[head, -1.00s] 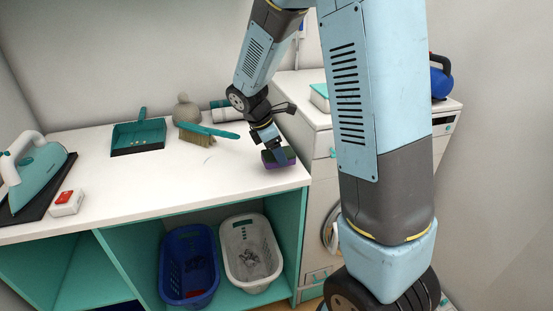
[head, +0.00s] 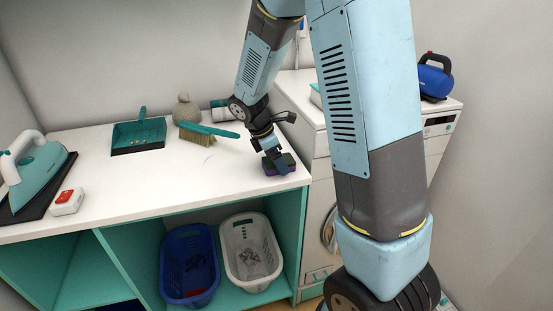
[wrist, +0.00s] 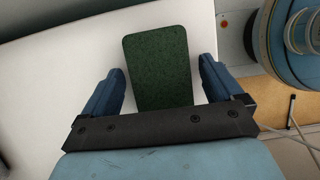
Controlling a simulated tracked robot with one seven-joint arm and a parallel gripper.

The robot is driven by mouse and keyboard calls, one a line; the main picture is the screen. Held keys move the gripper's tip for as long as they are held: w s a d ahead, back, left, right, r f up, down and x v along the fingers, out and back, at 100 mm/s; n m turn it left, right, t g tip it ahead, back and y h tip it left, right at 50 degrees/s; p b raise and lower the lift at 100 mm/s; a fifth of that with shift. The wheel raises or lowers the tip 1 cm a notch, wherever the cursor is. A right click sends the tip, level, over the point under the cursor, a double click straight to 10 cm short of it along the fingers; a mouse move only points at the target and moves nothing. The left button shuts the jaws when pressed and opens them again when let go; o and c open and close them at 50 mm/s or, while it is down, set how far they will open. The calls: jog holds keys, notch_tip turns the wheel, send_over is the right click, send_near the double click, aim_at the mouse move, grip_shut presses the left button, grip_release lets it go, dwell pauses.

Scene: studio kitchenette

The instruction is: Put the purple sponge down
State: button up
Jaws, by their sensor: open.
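The purple sponge (head: 270,171) lies on the white counter (head: 215,181) near its right front corner. Its dark green top (wrist: 158,66) faces up in the wrist view. My gripper (head: 278,170) is down at the sponge, its blue fingers on either side. In the wrist view my gripper (wrist: 160,80) is open, with a gap between each finger and the sponge. The near end of the sponge is hidden behind the gripper's dark bar.
Blue (head: 189,266) and white (head: 252,250) baskets sit below. The counter's middle is clear.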

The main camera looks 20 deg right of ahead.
jog(key=shift+r, duration=0.1)
jog(key=v, duration=1.1)
jog(key=s+d+r+m+t+y, duration=0.2)
jog(key=s+r+m, duration=0.4)
jog(key=s+m, duration=0.3)
jog(key=s+d+r+m+t+y, duration=0.2)
jog(key=s+r+m, duration=0.4)
jog(key=s, duration=0.9)
jog(key=d+m+t, duration=0.1)
jog(key=d+m, duration=0.1)
jog(key=m, duration=0.1)
jog(key=shift+d+t, duration=0.3)
